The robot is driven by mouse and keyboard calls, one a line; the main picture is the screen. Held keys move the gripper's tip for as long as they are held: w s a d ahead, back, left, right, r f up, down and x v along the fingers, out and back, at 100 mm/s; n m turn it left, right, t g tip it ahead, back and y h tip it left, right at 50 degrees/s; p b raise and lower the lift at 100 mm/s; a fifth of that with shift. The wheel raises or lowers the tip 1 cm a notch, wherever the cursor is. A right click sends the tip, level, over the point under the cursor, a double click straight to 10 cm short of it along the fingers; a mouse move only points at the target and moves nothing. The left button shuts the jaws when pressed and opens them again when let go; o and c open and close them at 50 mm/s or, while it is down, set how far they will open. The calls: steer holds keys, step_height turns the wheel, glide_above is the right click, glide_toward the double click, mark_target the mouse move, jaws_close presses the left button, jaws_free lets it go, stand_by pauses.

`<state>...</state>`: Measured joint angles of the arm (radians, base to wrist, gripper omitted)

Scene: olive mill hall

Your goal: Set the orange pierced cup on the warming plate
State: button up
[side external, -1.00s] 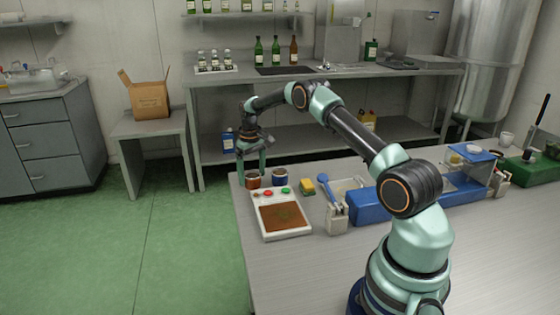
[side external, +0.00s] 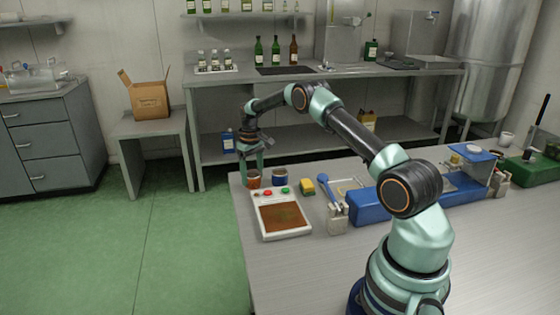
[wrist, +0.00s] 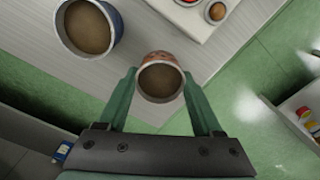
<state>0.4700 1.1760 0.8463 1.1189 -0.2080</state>
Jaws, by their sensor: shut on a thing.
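The orange cup (side external: 254,182) stands near the table's far left corner, behind the warming plate. My gripper (side external: 253,172) reaches down over it, with its two green fingers shut on the cup's sides. In the wrist view the cup (wrist: 160,82) sits between the fingertips, with brown contents inside its pale rim. The warming plate (side external: 283,218) is a white unit with a brown top and several coloured knobs, nearer the camera. Its corner shows in the wrist view (wrist: 196,14).
A blue cup (side external: 280,177) stands close to the right of the orange one. The table's left edge is close to the cup.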

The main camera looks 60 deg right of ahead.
steer(key=shift+r, duration=3.25)
steer(key=s+a, duration=0.3)
steer(key=s, duration=0.3)
steer(key=s+a+r, duration=0.1)
steer(key=s+a, duration=0.3)
steer(key=s, duration=0.1)
steer(key=s+a, duration=0.4)
steer(key=s, duration=0.2)
steer(key=shift+s+r, duration=0.25)
steer(key=shift+s, duration=0.05)
steer(key=shift+f, duration=2.25)
steer(key=shift+f, duration=0.35)
